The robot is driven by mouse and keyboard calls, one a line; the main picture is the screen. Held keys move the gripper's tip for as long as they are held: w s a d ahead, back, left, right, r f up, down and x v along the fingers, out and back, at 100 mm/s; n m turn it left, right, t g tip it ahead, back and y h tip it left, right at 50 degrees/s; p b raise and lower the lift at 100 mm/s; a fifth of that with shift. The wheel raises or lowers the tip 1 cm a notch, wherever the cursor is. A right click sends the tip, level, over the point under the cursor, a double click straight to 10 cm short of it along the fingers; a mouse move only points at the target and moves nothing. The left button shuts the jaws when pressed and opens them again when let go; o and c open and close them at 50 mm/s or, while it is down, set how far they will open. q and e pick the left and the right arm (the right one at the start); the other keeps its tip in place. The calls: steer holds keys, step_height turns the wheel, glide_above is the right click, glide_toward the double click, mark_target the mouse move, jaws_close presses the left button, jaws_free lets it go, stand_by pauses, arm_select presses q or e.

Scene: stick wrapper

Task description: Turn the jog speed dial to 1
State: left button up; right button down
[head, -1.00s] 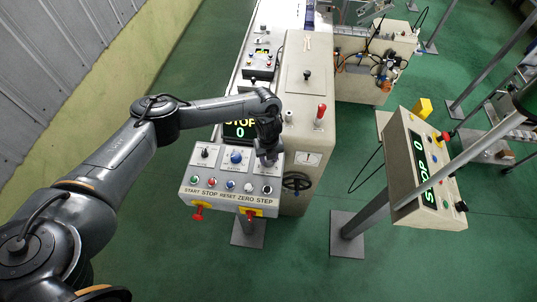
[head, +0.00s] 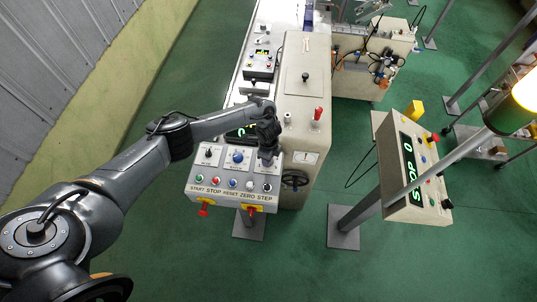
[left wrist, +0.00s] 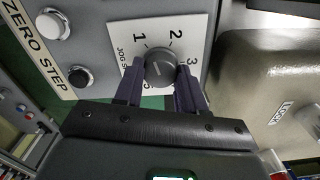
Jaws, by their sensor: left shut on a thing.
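The jog speed dial (left wrist: 160,66) is a round dark grey knob on a white plate (left wrist: 113,42) marked with numbers. In the left wrist view the 1 is at its upper left, the 2 above and the 3 to the right; a 5 shows partly below. I cannot read surely where its pointer is. My left gripper (left wrist: 161,78) is shut on the dial, a dark finger on either side. In the head view my left gripper (head: 267,160) is at the right part of the control panel (head: 212,190) and hides the dial. My right gripper is not in view.
The ZERO (left wrist: 53,23) and STEP (left wrist: 79,77) buttons lie beside the dial plate. A blue knob (head: 238,157) and a row of buttons share the panel. A second panel (head: 412,170) stands right, near a lit lamp (head: 515,105).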

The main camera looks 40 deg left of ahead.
arm_select(q)
steer(key=shift+r+n+p, duration=0.1)
steer(key=shift+n+p, duration=0.75)
steer(key=shift+n, duration=0.65)
steer(key=o, duration=1.1)
steer(key=shift+c, duration=0.2)
step_height(320, 180, up, 11)
steer(key=shift+p, duration=0.35)
steer(key=shift+d+f, duration=0.1)
steer(key=shift+f, duration=0.1)
